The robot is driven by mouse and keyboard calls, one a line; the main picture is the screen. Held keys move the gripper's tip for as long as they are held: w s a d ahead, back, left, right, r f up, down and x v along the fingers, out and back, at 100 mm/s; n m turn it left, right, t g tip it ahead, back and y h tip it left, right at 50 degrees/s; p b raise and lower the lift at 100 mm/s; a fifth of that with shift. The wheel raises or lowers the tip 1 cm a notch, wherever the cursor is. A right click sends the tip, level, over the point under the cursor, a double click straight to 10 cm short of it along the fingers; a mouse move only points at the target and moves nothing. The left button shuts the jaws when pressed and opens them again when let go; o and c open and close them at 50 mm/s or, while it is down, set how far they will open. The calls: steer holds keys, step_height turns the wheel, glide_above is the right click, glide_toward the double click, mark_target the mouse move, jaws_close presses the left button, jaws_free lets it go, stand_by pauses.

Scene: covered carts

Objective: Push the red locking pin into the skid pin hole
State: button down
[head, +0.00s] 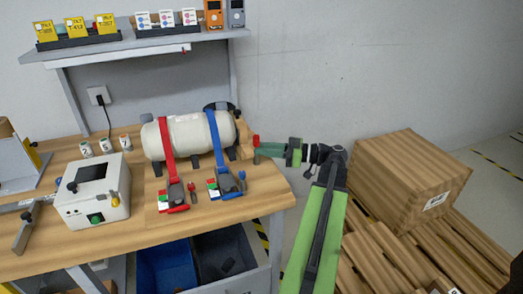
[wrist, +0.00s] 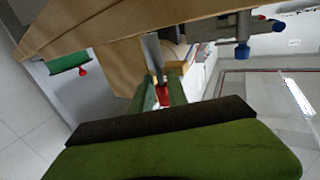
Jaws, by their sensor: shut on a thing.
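My gripper (head: 258,150) is just off the right end of the workbench. It is shut on the red locking pin (head: 256,141), which also shows between the fingers in the wrist view (wrist: 162,95). A white tank (head: 188,134) lies on the wooden skid (head: 246,144), under a red strap (head: 167,138) and a blue strap (head: 215,138). The pin is close to the skid's right end. I cannot make out the pin hole, nor tell whether the pin touches the skid.
The workbench (head: 120,238) carries a white box with a green button (head: 95,192) at the left. A shelf (head: 140,42) with labelled items stands above. A wooden crate (head: 410,180) sits on slatted pallets (head: 395,258) at the right, near my arm.

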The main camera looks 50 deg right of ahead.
steer(key=shift+f+b, duration=0.35)
steer(key=shift+f, duration=0.05)
steer(key=c, duration=1.2)
jaws_free()
steer(key=shift+s, duration=0.1)
steer(key=v, duration=1.7)
steer(key=shift+d, duration=0.2)
steer(key=shift+f, duration=0.1)
steer(key=shift+c, duration=0.4)
